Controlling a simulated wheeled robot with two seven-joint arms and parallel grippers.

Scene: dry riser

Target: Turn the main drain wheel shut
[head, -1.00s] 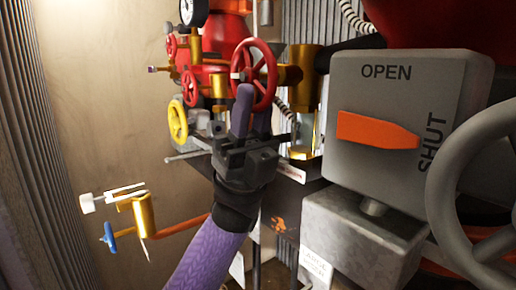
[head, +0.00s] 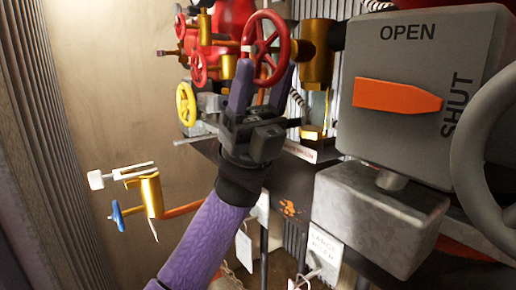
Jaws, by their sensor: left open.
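A large red handwheel (head: 262,47) stands upright at the top middle; I take it as the main drain wheel, but no readable label confirms this. My left gripper (head: 264,72) points up at its lower half, jaws open. One purple finger overlaps the left of the rim and the other rises at its right. I cannot tell whether the fingers touch the rim. My right gripper is not in view.
A grey box (head: 425,85) marked OPEN and SHUT, with an orange pointer (head: 397,96), and a grey wheel (head: 485,150) crowd the right. A yellow wheel (head: 186,104) and smaller red wheels are at left. A blue-handled brass valve (head: 146,192) is lower left.

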